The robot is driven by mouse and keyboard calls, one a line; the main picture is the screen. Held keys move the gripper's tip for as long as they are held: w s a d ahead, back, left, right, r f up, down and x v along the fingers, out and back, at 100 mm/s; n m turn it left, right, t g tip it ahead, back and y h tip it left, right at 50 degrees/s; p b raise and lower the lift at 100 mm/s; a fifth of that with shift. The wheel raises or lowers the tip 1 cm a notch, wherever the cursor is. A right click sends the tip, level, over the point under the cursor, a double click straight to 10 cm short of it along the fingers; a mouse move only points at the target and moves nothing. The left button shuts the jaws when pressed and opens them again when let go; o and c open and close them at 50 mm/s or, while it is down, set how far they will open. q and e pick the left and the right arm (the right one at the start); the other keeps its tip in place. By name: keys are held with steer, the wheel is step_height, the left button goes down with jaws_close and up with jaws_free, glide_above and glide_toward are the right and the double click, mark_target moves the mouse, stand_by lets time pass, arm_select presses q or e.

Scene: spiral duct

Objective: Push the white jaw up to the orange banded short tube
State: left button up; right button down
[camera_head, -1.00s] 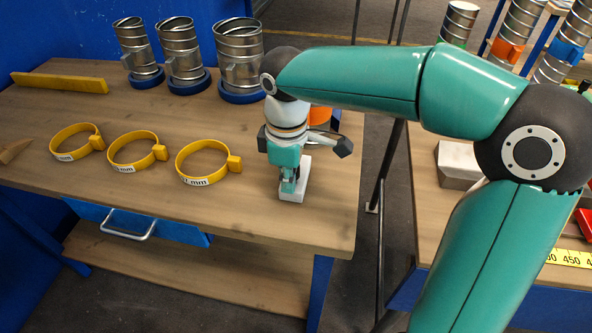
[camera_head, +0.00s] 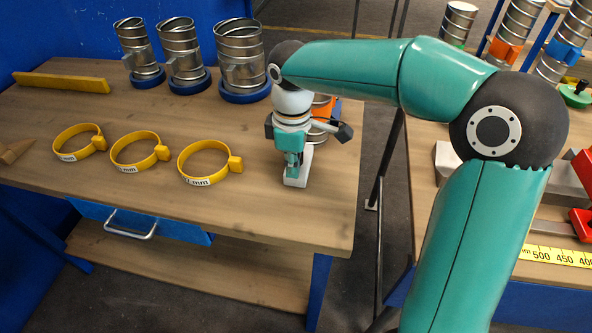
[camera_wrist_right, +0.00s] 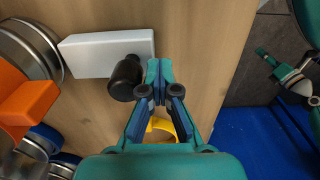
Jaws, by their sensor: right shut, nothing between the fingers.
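The white jaw (camera_head: 297,176) is a pale block on the left bench, below my right gripper (camera_head: 291,170). In the right wrist view the white jaw (camera_wrist_right: 92,54) lies lengthwise with a black knob (camera_wrist_right: 125,78) at its side. My right gripper (camera_wrist_right: 161,78) is shut and empty, its tips close to the knob and the jaw's near end. The orange banded short tube (camera_head: 323,106) stands behind my gripper, partly hidden. Its orange block (camera_wrist_right: 28,103) shows at the wrist view's left. The jaw's far end is close to the metal; contact is unclear. My left gripper (camera_wrist_right: 285,72) appears only small at the right edge.
Three yellow band clamps (camera_head: 207,162) lie left of the jaw. Several spiral tubes on blue bases (camera_head: 244,95) stand at the back. A yellow bar (camera_head: 62,82) lies at the back left. The bench's right edge is close to the jaw.

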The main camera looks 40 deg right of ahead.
steer(key=shift+w+d+p, duration=0.9)
steer(key=shift+w+d, duration=0.25)
steer(key=shift+d, duration=0.15)
stand_by(0.5)
steer(key=shift+s+a+b, duration=0.25)
steer(key=shift+a+b, duration=0.05)
steer(key=shift+s+a, duration=0.6)
steer(key=shift+a, duration=0.05)
step_height(320, 180, up, 9)
steer(key=p, duration=0.7)
steer(key=shift+p, duration=0.4)
